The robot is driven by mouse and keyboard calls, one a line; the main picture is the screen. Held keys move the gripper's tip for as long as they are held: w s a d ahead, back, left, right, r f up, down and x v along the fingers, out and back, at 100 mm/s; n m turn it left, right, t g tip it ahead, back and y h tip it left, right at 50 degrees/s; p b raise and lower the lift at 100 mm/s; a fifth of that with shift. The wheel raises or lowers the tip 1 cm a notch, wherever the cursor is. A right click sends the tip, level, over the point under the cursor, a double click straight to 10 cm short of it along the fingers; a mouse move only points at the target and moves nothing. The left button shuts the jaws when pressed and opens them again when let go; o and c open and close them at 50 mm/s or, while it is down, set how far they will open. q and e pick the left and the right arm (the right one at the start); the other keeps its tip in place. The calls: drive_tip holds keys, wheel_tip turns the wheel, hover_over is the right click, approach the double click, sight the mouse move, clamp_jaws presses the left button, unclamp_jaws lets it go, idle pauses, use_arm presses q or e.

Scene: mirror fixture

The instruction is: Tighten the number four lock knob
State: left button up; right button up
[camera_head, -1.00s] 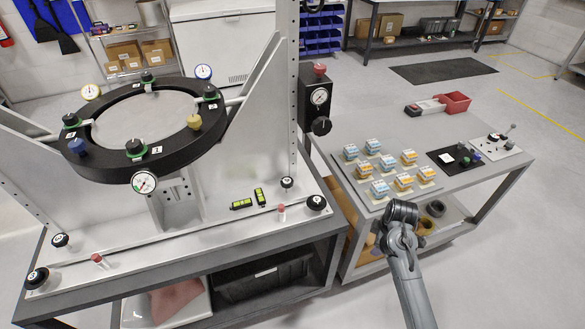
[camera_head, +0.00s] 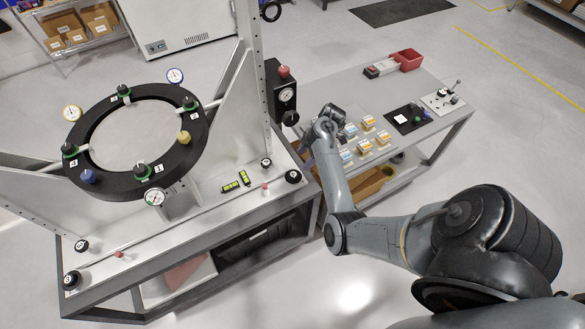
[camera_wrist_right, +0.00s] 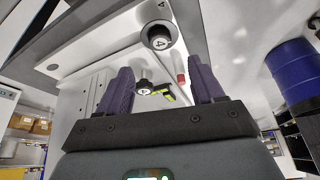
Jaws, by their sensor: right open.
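A black lock knob marked 4 (camera_wrist_right: 160,37) stands upright on the pale base plate in the right wrist view, beyond the fingertips. It appears to be the front right corner knob (camera_head: 293,177) in the head view. My right gripper (camera_wrist_right: 159,68) is open and empty, with dark purple fingers apart. In the head view my right gripper (camera_head: 308,148) hangs just right of the fixture's right end, apart from the knob, mostly hidden by its own wrist. A second black knob (camera_wrist_right: 143,87) shows between the fingers. My left gripper is in neither current view.
A black ring (camera_head: 180,160) with green-based knobs and dials is mounted above the base plate (camera_head: 215,205). Two green levels (camera_head: 236,182) and a red-topped pin (camera_head: 265,186) lie near the corner knobs. A black gauge box (camera_head: 285,95) stands close behind. The side table (camera_head: 350,88) holds small boxes.

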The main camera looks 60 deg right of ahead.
sight(294, 174)
drive_tip(key=b+x, duration=0.1)
drive_tip(key=x, duration=0.8)
drive_tip(key=shift+a+f, duration=0.1)
drive_tip(key=shift+f, duration=0.05)
drive_tip(key=c, duration=1.1)
